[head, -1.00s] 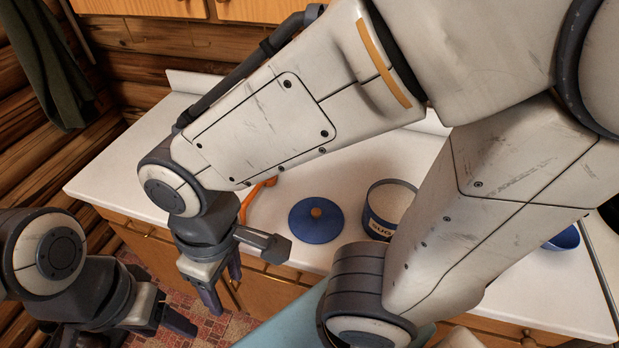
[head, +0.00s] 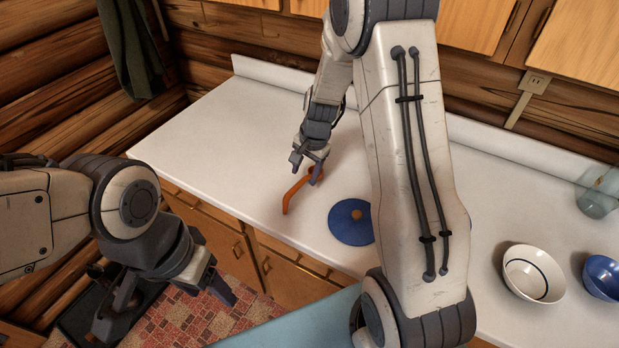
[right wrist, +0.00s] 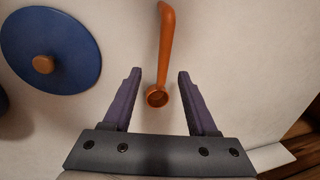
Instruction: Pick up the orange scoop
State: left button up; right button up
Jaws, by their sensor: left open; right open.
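The orange scoop (head: 294,192) lies on the white counter, left of the blue lid. In the right wrist view the scoop (right wrist: 166,50) has its small round bowl toward me, between my fingertips, and its handle runs away toward the top edge. My right gripper (head: 309,172) is open at the scoop's far end; in the wrist view its fingers (right wrist: 157,85) stand one on each side of the bowl, with gaps. I cannot tell its exact height above the counter. My left gripper (head: 180,306) is open and empty, low in front of the counter.
A blue lid with an orange knob (head: 347,222) lies right of the scoop. A cream bowl (head: 534,273), a blue bowl (head: 603,277) and a glass jar (head: 600,193) stand at the right. The counter's left part (head: 225,130) is clear. My right arm hides part of the counter.

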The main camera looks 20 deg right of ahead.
aim_at(301, 182)
jog(key=shift+w+a+f+p, duration=0.15)
jog(key=shift+w+f+p, duration=0.1)
jog(key=shift+f, duration=0.75)
jog(key=shift+w+a+f+p, duration=0.15)
jog(key=shift+w+f+p, duration=0.05)
jog(key=shift+f, duration=0.8)
jog(key=shift+w+a+f+p, duration=0.15)
jog(key=shift+w+f+p, duration=0.1)
jog(key=shift+f, duration=0.75)
jog(key=shift+c, duration=0.2)
grip_shut()
